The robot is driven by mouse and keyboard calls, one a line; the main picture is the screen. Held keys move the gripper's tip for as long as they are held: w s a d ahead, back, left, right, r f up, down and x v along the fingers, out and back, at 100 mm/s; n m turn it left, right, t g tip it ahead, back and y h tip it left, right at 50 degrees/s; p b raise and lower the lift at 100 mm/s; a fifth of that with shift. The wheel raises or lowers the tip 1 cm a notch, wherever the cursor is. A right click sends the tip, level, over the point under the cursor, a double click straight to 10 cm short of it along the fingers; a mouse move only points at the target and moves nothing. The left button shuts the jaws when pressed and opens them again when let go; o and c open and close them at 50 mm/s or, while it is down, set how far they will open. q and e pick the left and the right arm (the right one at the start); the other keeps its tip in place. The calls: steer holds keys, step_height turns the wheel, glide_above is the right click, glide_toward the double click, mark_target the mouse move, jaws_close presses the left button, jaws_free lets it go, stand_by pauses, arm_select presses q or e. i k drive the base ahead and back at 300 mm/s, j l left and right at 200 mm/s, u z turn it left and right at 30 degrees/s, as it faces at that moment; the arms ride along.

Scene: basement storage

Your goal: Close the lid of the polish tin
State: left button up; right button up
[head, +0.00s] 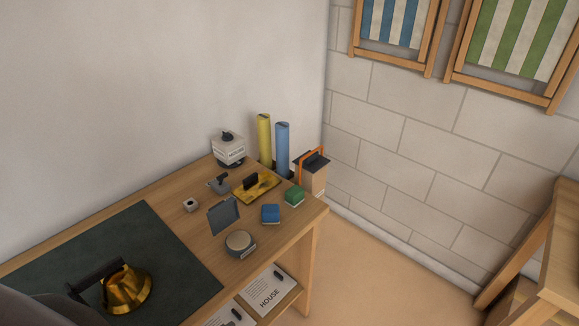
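A small round tin (240,242) with a grey side and a pale beige round top face sits near the front edge of the wooden workbench (182,224). A dark grey, roughly square panel (223,215) stands tilted up just behind it. I cannot tell whether this panel is the tin's raised lid or a separate thing. No gripper shows in the head view. A dark rounded shape at the lower left corner may be part of me.
A brass piece (126,289) with a black handle stands on the dark mat (105,240). Near the tin are a blue block (270,214), a green block (294,196) and a yellow tray (256,188). Yellow (264,140) and blue (282,148) rolls stand behind.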

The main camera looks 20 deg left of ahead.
mark_target(223, 214)
steer(key=l+u, duration=0.1)
steer(key=u, duration=0.35)
steer(key=l+u, duration=0.15)
steer(key=u, duration=0.25)
steer(key=l+u, duration=0.15)
steer(key=u, duration=0.3)
steer(key=l+z, duration=0.1)
steer(key=l, duration=0.35)
